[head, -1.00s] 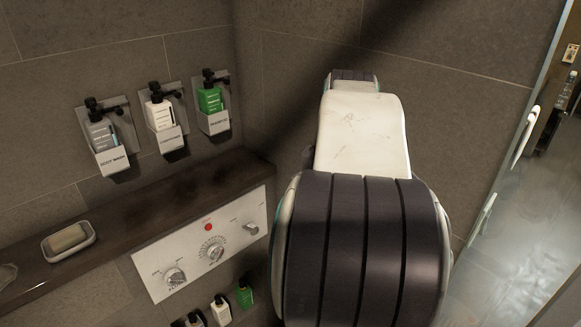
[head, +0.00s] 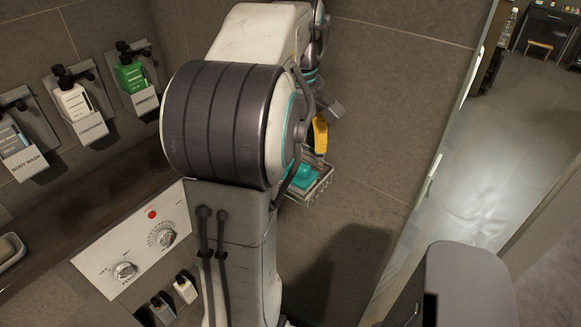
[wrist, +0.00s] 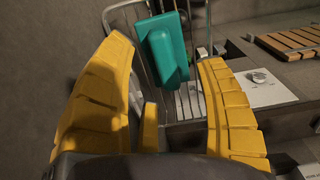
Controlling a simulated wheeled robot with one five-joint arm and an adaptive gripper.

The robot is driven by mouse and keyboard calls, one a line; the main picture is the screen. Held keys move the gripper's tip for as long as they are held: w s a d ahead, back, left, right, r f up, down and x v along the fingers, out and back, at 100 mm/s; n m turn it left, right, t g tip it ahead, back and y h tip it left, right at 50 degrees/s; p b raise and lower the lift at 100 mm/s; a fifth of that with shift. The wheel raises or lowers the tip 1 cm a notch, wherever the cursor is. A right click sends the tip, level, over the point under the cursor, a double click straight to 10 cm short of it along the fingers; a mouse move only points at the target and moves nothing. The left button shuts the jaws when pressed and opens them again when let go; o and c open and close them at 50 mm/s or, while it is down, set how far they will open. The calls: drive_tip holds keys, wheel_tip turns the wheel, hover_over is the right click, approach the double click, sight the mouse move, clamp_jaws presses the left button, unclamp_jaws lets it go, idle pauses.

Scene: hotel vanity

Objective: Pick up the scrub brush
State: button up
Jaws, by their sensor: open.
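The scrub brush is a teal block (wrist: 165,50) in the wrist view, with a raised part on it. It lies in a wire basket (wrist: 137,92) on the wall. In the head view the brush (head: 305,178) sits in the basket (head: 318,190), partly hidden by my arm. My gripper (wrist: 165,53) is open, its yellow fingers spread on either side of the brush in the picture. The gap to the brush cannot be judged exactly. In the head view only a bit of my gripper (head: 320,133) shows, just above the basket.
A white control panel (head: 125,255) and wall dispensers (head: 75,105) are at the left in the head view. A glass door edge (head: 440,150) stands right of the basket. A slatted wooden piece (wrist: 293,43) lies at the right in the wrist view.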

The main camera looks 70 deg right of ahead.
sight(296, 159)
drive_tip(key=shift+f, duration=2.3)
drive_tip(key=c, duration=1.3)
drive_tip(key=shift+w, duration=0.1)
clamp_jaws()
drive_tip(key=shift+a+r, duration=0.1)
drive_tip(key=shift+r, duration=0.35)
wheel_tip(296, 159, up, 6)
drive_tip(key=shift+a+r, duration=0.15)
drive_tip(key=w+a+b, duration=0.2)
drive_tip(key=w+a, duration=0.1)
drive_tip(key=a, duration=0.6)
drive_tip(key=w+a+b, duration=0.2)
drive_tip(key=w+a, duration=0.1)
drive_tip(key=a, duration=0.6)
drive_tip(key=shift+a+b, duration=0.2)
drive_tip(key=shift+b, duration=0.1)
